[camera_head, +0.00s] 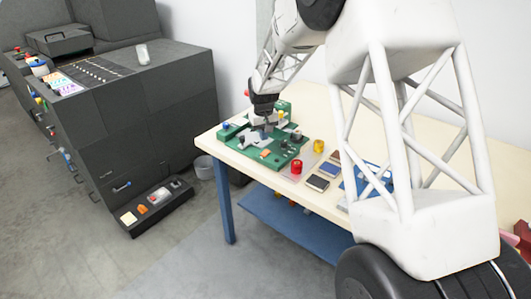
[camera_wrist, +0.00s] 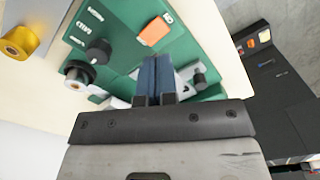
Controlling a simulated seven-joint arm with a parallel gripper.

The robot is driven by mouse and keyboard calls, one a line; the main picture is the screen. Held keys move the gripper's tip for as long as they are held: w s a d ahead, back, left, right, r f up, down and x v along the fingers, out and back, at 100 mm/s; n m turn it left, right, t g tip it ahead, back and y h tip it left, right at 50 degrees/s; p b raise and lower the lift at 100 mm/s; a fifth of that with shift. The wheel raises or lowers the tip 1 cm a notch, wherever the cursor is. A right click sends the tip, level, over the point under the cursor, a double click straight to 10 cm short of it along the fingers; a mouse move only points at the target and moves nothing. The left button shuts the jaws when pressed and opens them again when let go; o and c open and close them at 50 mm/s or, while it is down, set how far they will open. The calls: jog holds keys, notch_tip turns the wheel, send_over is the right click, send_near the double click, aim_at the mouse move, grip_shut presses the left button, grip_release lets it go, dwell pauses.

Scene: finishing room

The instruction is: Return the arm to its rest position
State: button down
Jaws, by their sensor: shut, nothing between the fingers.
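My gripper (camera_head: 265,127) is over the green board (camera_head: 284,155) at the left end of the cream table. In the wrist view, my gripper's blue-grey fingers (camera_wrist: 155,76) are together with nothing between them. They point at the green board (camera_wrist: 121,20), which carries black knobs, an orange block (camera_wrist: 154,31) and a grey metal plate (camera_wrist: 187,74). The fingers hide part of that plate. I cannot tell whether the fingertips touch the board. My white arm reaches in from the right and hides part of the table.
The cream table (camera_head: 205,138) has blue legs and a lower blue shelf. Red (camera_head: 297,167) and yellow (camera_head: 319,146) spools stand right of the board, near small dark flat pieces (camera_head: 318,182). Floor in front is clear.

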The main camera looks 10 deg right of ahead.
dwell(0.3)
jog(key=s+d+r+m+t, duration=0.1)
jog(key=s+d+r, duration=0.2)
jog(key=s+r, duration=0.7)
jog(key=s+d+r+m, duration=0.1)
jog(key=s+d+r, duration=0.2)
jog(key=s+r, duration=0.8)
jog(key=s+d+f, duration=0.1)
jog(key=s+f, duration=0.1)
jog(key=s, duration=1.3)
jog(key=s+d+f+m+t, duration=0.1)
jog(key=s+f, duration=0.1)
jog(key=s, duration=1.4)
jog(key=shift+s+d+t, duration=0.15)
jog(key=shift+d+t, duration=0.15)
jog(key=shift+d, duration=0.1)
